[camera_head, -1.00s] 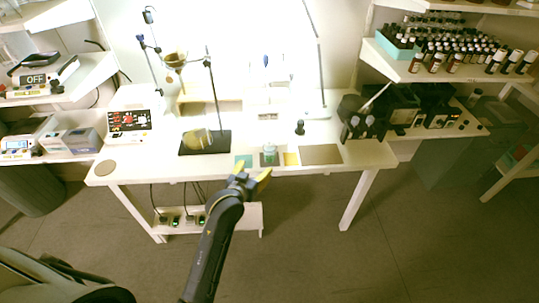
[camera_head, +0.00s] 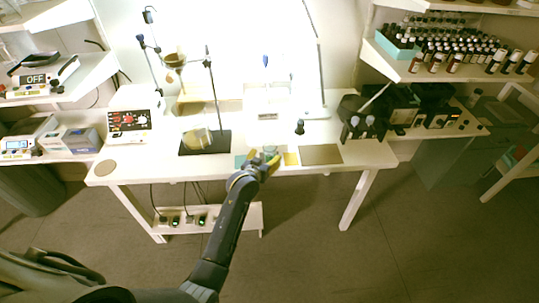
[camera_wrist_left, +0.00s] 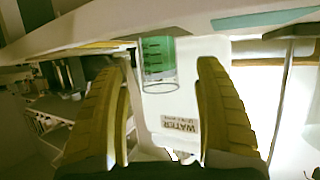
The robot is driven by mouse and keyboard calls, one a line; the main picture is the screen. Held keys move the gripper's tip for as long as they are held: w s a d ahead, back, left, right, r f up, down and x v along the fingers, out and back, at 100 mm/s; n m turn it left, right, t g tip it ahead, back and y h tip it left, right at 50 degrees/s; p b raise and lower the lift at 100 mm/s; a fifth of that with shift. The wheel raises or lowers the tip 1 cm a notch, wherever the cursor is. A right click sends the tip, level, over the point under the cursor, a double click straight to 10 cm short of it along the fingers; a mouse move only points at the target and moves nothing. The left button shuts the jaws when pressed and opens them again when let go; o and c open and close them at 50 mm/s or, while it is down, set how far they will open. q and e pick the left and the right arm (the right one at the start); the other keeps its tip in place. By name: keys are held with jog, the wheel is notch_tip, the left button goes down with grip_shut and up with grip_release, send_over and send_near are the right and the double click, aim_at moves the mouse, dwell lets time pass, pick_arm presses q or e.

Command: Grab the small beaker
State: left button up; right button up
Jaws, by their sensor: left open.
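My left gripper (camera_wrist_left: 165,85) is open, with a finger on either side of the beaker. I cannot tell whether either finger touches it. In the head view the left gripper (camera_head: 266,160) is at the front edge of the table and mostly covers the beaker (camera_head: 270,149). My right gripper is not in view.
A stand with a dark base (camera_head: 215,147) is to the left. A small black object (camera_head: 300,128) stands behind the mats.

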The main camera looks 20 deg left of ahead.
aim_at(268, 156)
pick_arm(q)
jog(key=shift+x, duration=2.6)
jog(key=shift+f, duration=0.15)
jog(key=shift+c, duration=0.5)
jog(key=c, duration=1.3)
